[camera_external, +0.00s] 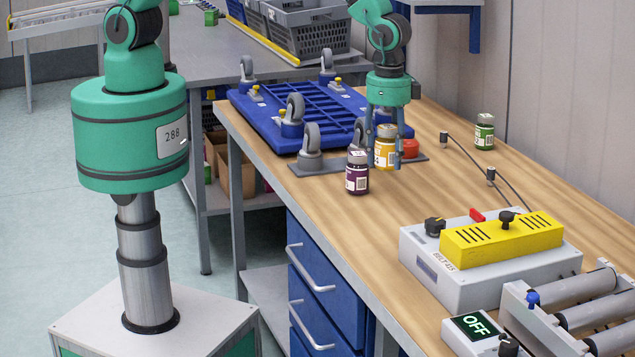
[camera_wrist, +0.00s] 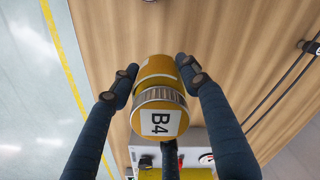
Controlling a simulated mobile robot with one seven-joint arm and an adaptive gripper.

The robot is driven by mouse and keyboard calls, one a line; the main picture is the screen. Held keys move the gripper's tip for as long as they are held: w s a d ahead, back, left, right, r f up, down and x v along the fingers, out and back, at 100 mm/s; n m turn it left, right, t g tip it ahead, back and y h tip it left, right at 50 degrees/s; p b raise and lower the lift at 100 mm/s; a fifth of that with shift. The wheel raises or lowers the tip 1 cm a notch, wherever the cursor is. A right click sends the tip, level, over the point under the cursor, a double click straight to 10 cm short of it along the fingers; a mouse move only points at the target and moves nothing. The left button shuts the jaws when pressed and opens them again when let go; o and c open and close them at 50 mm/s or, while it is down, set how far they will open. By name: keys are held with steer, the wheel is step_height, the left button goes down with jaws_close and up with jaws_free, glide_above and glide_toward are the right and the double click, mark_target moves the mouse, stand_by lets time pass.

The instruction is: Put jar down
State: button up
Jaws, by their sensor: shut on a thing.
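A jar with yellow contents and a white label (camera_external: 384,152) is between the fingers of my gripper (camera_external: 386,140) at the far part of the wooden workbench. In the wrist view the jar (camera_wrist: 158,88) shows its lid marked "B4", with the dark fingers of my gripper (camera_wrist: 160,85) on both sides of it. My gripper is shut on this jar. The jar appears upright over the bench top; I cannot tell whether its base touches the wood.
A dark purple jar (camera_external: 357,172) stands close on the left, and a green jar (camera_external: 484,132) stands farther right. A blue wheeled dolly (camera_external: 270,125) lies upside down behind. A red button (camera_external: 410,148) is close by. A yellow-topped control box (camera_external: 470,290) stands in front on the workbench (camera_external: 420,210).

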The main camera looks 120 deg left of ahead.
glide_above(385, 210)
steer(key=shift+a+f, duration=0.1)
steer(key=shift+f, duration=3)
steer(key=shift+f, duration=0.1)
steer(key=shift+f, duration=1.75)
steer(key=shift+f, duration=0.15)
steer(key=o, duration=1.5)
steer(key=shift+c, duration=0.2)
step_height(385, 210, up, 12)
steer(key=shift+r, duration=0.1)
